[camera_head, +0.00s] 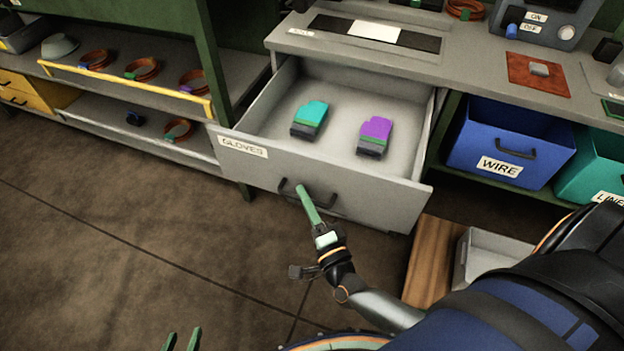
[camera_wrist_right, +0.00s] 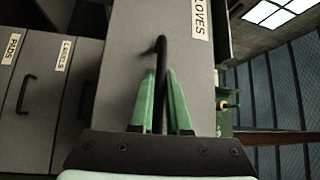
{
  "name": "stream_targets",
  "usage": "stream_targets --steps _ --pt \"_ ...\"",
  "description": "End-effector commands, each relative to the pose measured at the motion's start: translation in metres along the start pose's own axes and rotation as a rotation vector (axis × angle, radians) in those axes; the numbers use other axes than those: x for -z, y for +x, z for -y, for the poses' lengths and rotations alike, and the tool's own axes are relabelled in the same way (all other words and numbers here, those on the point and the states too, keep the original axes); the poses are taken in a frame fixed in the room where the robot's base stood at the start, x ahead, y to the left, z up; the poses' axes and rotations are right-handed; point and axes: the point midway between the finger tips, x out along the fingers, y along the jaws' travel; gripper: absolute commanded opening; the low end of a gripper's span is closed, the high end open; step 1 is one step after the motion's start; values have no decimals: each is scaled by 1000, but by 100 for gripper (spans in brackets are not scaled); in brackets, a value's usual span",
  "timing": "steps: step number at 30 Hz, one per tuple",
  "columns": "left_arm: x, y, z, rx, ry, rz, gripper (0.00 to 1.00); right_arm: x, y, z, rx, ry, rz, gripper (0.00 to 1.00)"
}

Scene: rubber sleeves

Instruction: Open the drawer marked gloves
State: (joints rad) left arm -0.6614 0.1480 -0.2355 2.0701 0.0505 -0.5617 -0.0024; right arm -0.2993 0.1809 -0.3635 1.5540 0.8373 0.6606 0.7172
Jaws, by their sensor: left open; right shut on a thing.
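The drawer marked GLOVES (camera_head: 330,190) is pulled well out of the grey workbench in the head view. A teal glove (camera_head: 310,116) and a purple glove (camera_head: 375,134) lie apart on its floor. My right gripper (camera_head: 301,190) is at the drawer's black handle (camera_head: 325,199). In the right wrist view the green fingers of my right gripper (camera_wrist_right: 162,85) are on either side of the black handle (camera_wrist_right: 160,52), shut on it. The GLOVES label (camera_wrist_right: 199,15) is partly cut off there. My left gripper (camera_head: 182,338) shows only its two green fingertips, apart and empty, at the bottom edge.
A blue WIRE bin (camera_head: 512,138) and a teal bin (camera_head: 596,170) stand under the bench to the right. A wooden block (camera_head: 428,262) and a grey tray (camera_head: 490,250) are on the floor below. Shelves with orange coils (camera_head: 142,69) are at left. The left floor is clear.

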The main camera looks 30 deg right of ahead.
Motion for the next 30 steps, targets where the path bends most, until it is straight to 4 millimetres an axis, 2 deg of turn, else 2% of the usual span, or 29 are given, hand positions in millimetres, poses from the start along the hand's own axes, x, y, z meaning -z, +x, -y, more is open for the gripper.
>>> stream_targets --steps 6,17,18,24,25,30 --pt "2 -1 -1 -1 0 -2 50 -8 -8 3 2 -1 0 0" --pt "2 -1 -1 -1 0 -3 50 -9 -8 3 2 -1 0 0" --pt "2 -1 -1 -1 0 -3 50 -9 -8 3 2 -1 0 18" --pt "2 -1 -1 -1 0 -3 50 -9 -8 2 1 -1 0 41" --pt "2 -1 -1 -1 0 -3 50 -9 -8 2 1 -1 0 44" --pt "2 -1 -1 -1 0 -3 50 -9 -8 2 1 0 0 45"
